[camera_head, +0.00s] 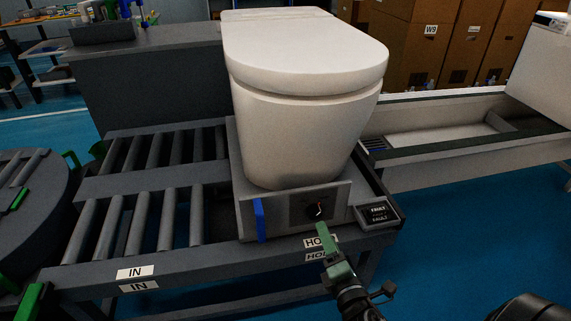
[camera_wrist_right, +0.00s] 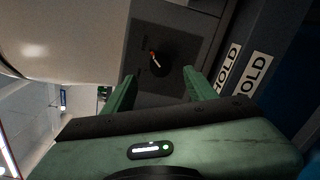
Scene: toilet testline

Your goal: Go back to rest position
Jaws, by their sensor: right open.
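My right gripper (camera_head: 326,236) is green and reaches up from the lower right in the head view, just in front of a dark dial panel. In the right wrist view its two fingers (camera_wrist_right: 160,85) are spread apart with nothing between them. Beyond them is a round black knob (camera_wrist_right: 158,62) with a red and white pointer mark. The same knob (camera_head: 316,210) shows small in the head view, close to the fingertips. I cannot tell whether the fingers touch the panel. My left gripper is not in view.
A white toilet (camera_head: 305,90) with a closed lid stands on a grey fixture (camera_head: 245,215) with a blue lever (camera_head: 259,220). A roller conveyor (camera_head: 135,225) lies to the left. A small FAULT box (camera_head: 378,213) sits right of the panel. Blue floor (camera_head: 470,230) is open at right.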

